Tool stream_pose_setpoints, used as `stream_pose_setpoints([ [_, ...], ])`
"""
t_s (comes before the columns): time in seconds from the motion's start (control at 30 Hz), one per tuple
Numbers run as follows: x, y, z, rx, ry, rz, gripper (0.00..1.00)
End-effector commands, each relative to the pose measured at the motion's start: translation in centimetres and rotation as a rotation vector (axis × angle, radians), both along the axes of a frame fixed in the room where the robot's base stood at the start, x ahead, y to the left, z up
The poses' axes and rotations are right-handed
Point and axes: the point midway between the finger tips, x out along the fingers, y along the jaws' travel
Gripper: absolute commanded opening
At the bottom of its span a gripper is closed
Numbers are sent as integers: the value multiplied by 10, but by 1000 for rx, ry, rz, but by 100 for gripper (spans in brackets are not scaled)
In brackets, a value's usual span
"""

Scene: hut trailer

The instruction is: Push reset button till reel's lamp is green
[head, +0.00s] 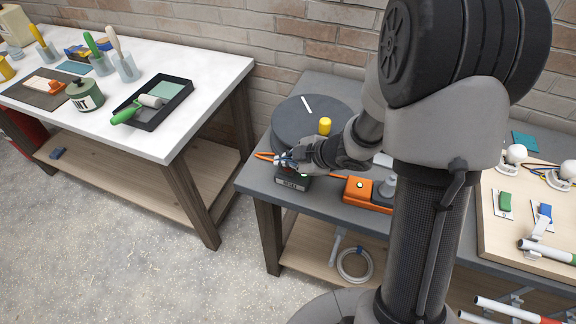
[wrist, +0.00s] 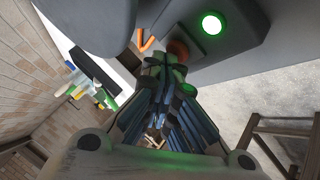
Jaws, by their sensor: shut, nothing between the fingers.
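The dark grey round reel (head: 312,122) with a yellow knob (head: 325,126) sits on the grey bench. At its front is a dark box with a RESET label (head: 290,185). In the wrist view the reel's lamp (wrist: 211,24) glows green on the dark housing. A dim reddish-brown round part, seemingly the reset button (wrist: 178,48), lies just beyond my fingertips and is partly hidden by them. My gripper (head: 284,161) is shut and empty, low at the box; the wrist view (wrist: 163,72) does not clearly show whether it touches the button.
An orange box (head: 368,191) with a small lit lamp stands right of the reel, with orange cable nearby. A wooden board with fittings (head: 520,215) is farther right. A white table (head: 205,60) with a paint tray stands left, across a floor gap.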

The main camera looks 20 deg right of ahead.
Motion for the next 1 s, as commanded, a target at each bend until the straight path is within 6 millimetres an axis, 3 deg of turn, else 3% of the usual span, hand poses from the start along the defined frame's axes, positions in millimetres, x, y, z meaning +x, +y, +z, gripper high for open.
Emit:
stream_pose_setpoints([
  [0.37, 0, 0, -1, 0, 2, -1, 0],
  [0.77, 0, 0, 16, -1, 1, 0, 0],
  [1.0, 0, 0, 16, -1, 1, 0, 0],
])
